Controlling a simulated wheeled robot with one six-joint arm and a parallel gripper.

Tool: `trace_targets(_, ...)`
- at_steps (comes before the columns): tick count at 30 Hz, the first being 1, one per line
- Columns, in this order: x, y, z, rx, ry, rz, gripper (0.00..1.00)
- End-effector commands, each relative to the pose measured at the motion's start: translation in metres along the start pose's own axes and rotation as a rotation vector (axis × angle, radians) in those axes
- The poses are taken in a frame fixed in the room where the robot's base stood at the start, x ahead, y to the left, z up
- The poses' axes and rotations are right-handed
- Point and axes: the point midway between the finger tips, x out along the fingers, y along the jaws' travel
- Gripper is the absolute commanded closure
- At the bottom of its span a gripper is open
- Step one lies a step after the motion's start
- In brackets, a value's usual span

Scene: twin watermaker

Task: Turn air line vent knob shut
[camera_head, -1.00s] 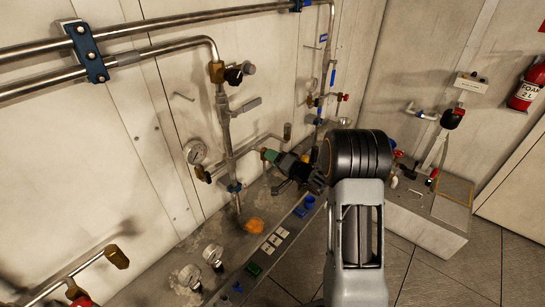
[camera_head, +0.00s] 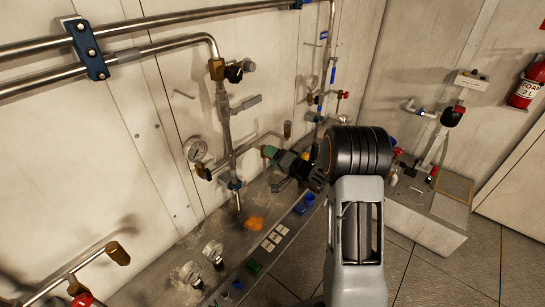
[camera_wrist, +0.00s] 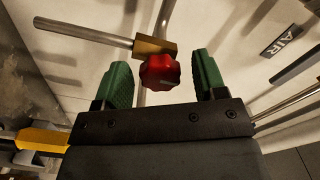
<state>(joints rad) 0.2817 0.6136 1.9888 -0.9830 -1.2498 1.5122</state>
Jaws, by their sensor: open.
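The red lobed knob (camera_wrist: 160,72) sits on a brass valve body (camera_wrist: 154,46) with a pipe running off to its left in the wrist view. A tag reading AIR (camera_wrist: 285,41) is on the wall to its right. My gripper (camera_wrist: 162,62) is open, with one green finger on each side of the knob. In the head view my gripper (camera_head: 268,152) is near the wall piping, and I cannot make out this knob there.
A pressure gauge (camera_head: 195,151) and a vertical pipe (camera_head: 226,130) stand left of my gripper. A bench ledge (camera_head: 215,262) with small parts runs below. A fire extinguisher (camera_head: 526,84) hangs at far right. Floor is clear at lower right.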

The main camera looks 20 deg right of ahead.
Motion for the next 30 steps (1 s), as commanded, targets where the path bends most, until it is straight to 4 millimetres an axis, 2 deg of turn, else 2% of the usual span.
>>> trace_targets(5, -0.013, 0.001, 0.000, 0.000, 0.002, 0.000, 0.35)
trace_targets(15, -0.081, 0.002, 0.000, -0.001, 0.005, 0.003, 0.35)
trace_targets(21, -0.115, 0.001, 0.001, 0.000, 0.003, 0.002, 0.35)
trace_targets(30, -0.138, 0.000, 0.001, 0.001, 0.001, 0.001, 0.35)
